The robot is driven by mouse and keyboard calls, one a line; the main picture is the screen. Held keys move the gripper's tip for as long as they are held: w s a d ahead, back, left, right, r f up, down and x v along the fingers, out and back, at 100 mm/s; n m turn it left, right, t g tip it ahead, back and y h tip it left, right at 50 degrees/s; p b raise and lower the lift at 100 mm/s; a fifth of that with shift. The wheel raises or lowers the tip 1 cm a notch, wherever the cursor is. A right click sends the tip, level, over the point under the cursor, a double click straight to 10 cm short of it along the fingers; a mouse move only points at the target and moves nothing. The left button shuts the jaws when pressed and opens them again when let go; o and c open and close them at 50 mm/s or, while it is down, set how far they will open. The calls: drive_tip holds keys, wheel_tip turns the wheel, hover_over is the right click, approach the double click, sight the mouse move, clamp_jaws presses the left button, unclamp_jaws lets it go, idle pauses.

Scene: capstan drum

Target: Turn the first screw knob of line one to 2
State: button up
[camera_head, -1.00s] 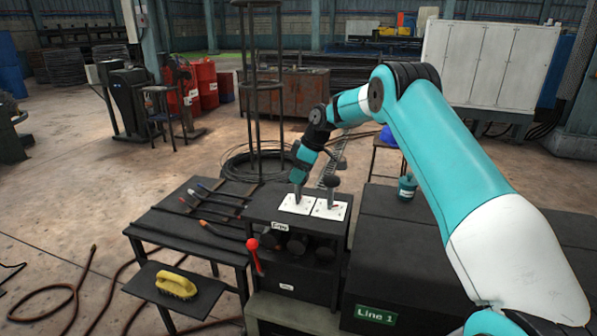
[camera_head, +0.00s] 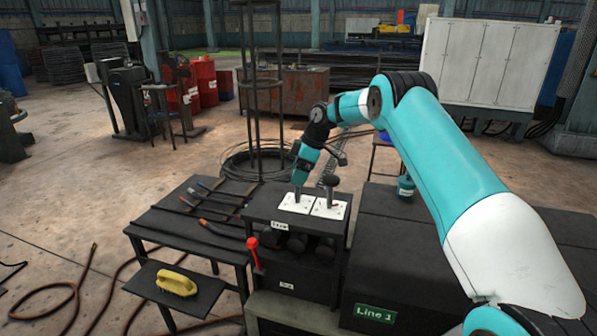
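The Line 1 station is a dark box (camera_head: 262,208) with a green "Line 1" sign (camera_head: 375,314) on the block to its right. Two white plates lie on its top: the left plate (camera_head: 288,207) and the right plate (camera_head: 338,212). A dark knob on a stem (camera_head: 331,181) stands on the right plate. My gripper (camera_head: 298,194) points down over the left plate, its tip at or just above it. The tip is too small to tell whether it is open or shut. Dark round knobs (camera_head: 297,242) sit on the box's front, partly in shadow.
A red-balled lever (camera_head: 252,244) stands at the box's front left. A black table (camera_head: 190,222) with several tools is to the left, with a yellow brush (camera_head: 176,283) on a lower shelf. A teal container (camera_head: 405,186) stands right of the box.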

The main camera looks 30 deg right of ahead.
drive_tip(key=p+v, duration=0.4)
drive_tip(key=v, duration=1.3)
drive_tip(key=shift+r, duration=0.15)
drive_tip(key=shift+d, duration=0.1)
